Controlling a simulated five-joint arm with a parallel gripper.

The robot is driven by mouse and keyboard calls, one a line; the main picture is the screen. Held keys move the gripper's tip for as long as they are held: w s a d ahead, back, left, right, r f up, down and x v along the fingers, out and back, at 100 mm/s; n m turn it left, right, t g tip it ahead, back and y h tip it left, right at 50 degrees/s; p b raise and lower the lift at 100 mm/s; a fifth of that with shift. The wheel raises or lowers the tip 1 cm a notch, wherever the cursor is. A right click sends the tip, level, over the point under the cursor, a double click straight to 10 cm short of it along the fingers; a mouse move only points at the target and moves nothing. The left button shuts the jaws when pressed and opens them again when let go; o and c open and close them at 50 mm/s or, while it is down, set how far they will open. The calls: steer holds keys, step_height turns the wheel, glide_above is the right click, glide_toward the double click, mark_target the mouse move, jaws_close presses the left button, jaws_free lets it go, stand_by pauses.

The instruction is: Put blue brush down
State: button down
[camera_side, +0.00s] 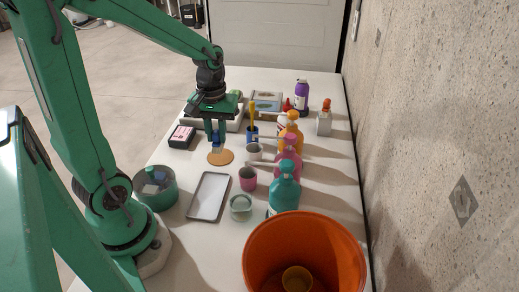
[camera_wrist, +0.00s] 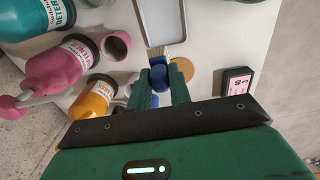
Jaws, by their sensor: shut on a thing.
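My green gripper (camera_side: 216,132) is shut on the blue brush (camera_side: 217,145) above the white table, close to a round tan disc (camera_side: 220,157). In the wrist view my gripper (camera_wrist: 165,84) shows from behind, with the blue brush (camera_wrist: 158,73) between its fingers and pale bristles pointing away. The tan disc (camera_wrist: 181,70) appears just beside the brush there. I cannot tell whether the brush touches the disc or the table.
Teal (camera_side: 284,190), pink (camera_side: 288,157) and orange (camera_side: 291,128) bottles line the right. An orange bucket (camera_side: 304,232) stands nearest. A dark box (camera_side: 182,136) lies left.

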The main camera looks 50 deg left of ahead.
steer(key=shift+a, duration=0.1)
steer(key=a+f, duration=0.2)
steer(key=a, duration=0.1)
steer(key=a+f, duration=0.2)
steer(key=a, duration=0.2)
steer(key=s+a+f, duration=0.1)
steer(key=a+f, duration=0.2)
steer(key=a, duration=0.1)
steer(key=shift+a, duration=0.25)
steer(key=shift+f, duration=0.1)
steer(key=shift+f, duration=1.9)
steer(key=shift+f, duration=0.15)
steer(key=c, duration=1.3)
jaws_free()
